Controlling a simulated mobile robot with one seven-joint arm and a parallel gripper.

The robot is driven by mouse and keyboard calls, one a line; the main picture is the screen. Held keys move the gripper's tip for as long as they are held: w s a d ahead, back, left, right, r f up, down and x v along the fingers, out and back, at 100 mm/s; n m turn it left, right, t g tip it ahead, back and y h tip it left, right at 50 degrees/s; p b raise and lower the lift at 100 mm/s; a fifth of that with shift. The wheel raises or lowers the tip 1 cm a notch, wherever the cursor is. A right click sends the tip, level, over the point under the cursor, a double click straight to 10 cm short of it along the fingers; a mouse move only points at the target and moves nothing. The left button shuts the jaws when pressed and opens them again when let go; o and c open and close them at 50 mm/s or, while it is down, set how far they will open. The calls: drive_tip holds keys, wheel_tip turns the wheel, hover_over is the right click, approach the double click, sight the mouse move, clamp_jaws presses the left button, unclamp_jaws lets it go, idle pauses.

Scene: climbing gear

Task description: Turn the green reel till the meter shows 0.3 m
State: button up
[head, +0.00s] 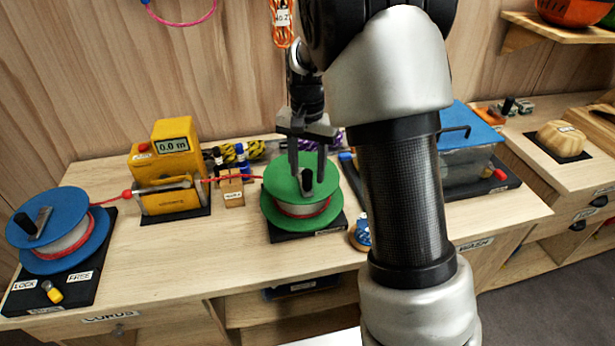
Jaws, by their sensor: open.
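The green reel (283,211) stands on a dark base on the bench, with pale and red cord wound on it and a dark upright knob on its top. My gripper (307,182) is open over the reel's top, with a finger on each side of the knob; I cannot tell whether the fingers touch it. The yellow meter (147,162) stands to the left and its display (173,145) reads 0.0 m. Red cord (247,177) runs from the green reel through the meter to the blue reel (44,262).
A lever with a yellow tip (53,292) sits between the LOCK and FREE labels by the blue reel. A small wooden block (233,191) stands under the cord. A blue-lidded box (468,132) is at the right. The bench front between the reels is clear.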

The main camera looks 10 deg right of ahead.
sight(304, 171)
drive_tip(key=shift+f, duration=1.55)
clamp_jaws()
drive_tip(key=shift+a+r, duration=0.1)
drive_tip(key=shift+a, duration=0.4)
drive_tip(key=w+a+p, duration=0.1)
drive_tip(key=a, duration=0.1)
drive_tip(key=w+a+p, duration=0.1)
drive_tip(key=w+a, duration=0.1)
drive_tip(key=a, duration=0.1)
drive_tip(key=shift+w, duration=0.2)
drive_tip(key=shift+w+a, duration=0.3)
drive_tip(key=shift+w, duration=0.35)
